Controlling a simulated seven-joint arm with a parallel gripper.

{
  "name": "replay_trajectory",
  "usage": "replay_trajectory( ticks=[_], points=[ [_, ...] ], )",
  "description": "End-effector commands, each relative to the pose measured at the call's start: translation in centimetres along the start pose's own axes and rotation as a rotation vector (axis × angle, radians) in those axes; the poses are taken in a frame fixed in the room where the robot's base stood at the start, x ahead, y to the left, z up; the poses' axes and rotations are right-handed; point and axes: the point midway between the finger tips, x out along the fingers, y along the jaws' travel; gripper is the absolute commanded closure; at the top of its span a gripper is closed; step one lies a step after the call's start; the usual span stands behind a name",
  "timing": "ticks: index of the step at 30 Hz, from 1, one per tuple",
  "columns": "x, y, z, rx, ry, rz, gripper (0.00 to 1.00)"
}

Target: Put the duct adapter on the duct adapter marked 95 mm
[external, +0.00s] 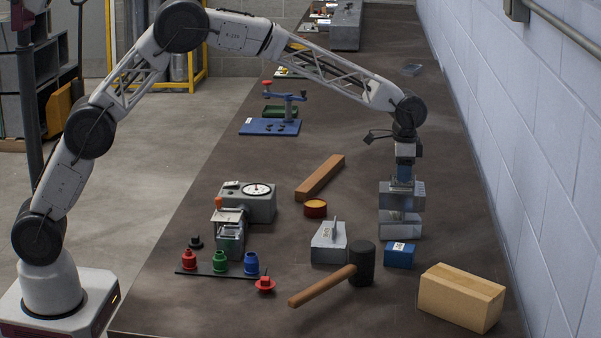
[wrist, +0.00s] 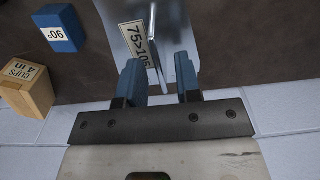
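A grey sheet-metal duct adapter (external: 408,195) is directly under my gripper (external: 402,178), seemingly on a similar grey piece (external: 401,229); I cannot tell whether they fully touch. In the wrist view the adapter (wrist: 190,25) has a "75>105" label and a thin upright fin. My gripper (wrist: 157,65) has blue fingers on either side of the fin. A gap shows at least on the right side, so it looks open. Another grey adapter with an upright fin (external: 328,243) stands left on the bench. I cannot read a 95 mm mark.
A blue box (external: 400,256) and a cardboard box (external: 461,297) stand in front of the grey pieces. A mallet (external: 361,265), a wooden block (external: 320,177) and a dial gauge (external: 257,203) are to the left. The block wall (external: 510,130) borders the bench at right.

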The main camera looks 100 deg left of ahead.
Motion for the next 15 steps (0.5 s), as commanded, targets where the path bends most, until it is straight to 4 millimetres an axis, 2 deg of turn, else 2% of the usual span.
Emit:
replay_trajectory(
  ticks=[15],
  points=[
    [-7.8, 0.0, 0.0, 0.0, 0.003, -0.001, 0.69]
  ],
)
